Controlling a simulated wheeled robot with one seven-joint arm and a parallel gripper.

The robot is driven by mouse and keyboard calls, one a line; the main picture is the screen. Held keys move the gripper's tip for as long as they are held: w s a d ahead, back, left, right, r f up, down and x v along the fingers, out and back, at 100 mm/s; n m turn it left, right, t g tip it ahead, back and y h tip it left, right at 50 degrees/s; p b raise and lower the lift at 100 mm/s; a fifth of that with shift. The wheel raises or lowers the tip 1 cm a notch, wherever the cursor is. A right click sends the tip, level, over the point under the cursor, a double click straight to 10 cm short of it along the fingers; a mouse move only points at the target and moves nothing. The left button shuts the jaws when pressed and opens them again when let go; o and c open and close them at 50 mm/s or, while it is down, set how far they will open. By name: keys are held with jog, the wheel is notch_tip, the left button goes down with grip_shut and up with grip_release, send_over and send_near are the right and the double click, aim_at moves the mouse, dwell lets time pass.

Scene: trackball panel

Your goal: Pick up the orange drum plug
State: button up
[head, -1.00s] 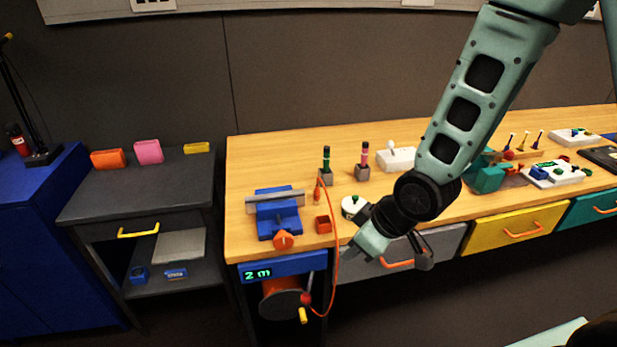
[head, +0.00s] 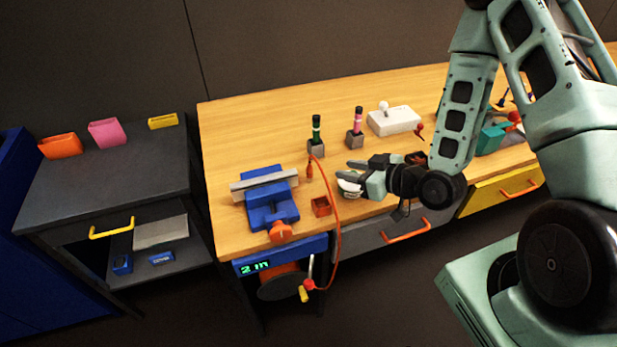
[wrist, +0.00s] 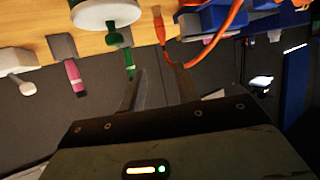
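The orange drum plug (head: 309,170) stands on the bench at the end of an orange cable (head: 336,215). The cable arcs over the front edge to a cable drum (head: 282,285) under a "2 m" display. In the wrist view the plug (wrist: 159,28) is at the top, beyond the fingertips and roughly in line with the gap between them. My gripper (head: 350,174) is open and empty, to the right of the plug in the head view and apart from it. Its fingers also show parted in the wrist view (wrist: 157,76).
A white round object (head: 348,188) is partly hidden by my gripper. A blue vise (head: 270,205) and an orange open box (head: 321,207) stand near the plug. Green (head: 316,135) and pink (head: 357,128) tools stand in grey blocks behind. The back left bench is clear.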

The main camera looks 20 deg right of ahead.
aim_at(308, 166)
jog(key=shift+f+b+x, duration=0.25)
jog(key=shift+b+x, duration=2.15)
jog(key=shift+b, duration=0.9)
jog(key=x, duration=0.1)
jog(key=p+x, duration=0.1)
jog(key=x, duration=0.1)
jog(key=shift+w+a+r, duration=0.15)
jog(key=shift+w+a, duration=0.05)
jog(key=shift+a, duration=0.05)
jog(key=shift+w+a+f, duration=0.25)
jog(key=shift+w, duration=0.25)
jog(key=x, duration=0.2)
jog(key=p+x, duration=0.1)
jog(key=x, duration=0.1)
jog(key=shift+a+r, duration=0.2)
jog(key=shift+a, duration=0.05)
jog(key=shift+w+a+f+p, duration=0.25)
jog(key=shift+w+f+p, duration=0.05)
jog(key=shift+w, duration=0.15)
grip_shut()
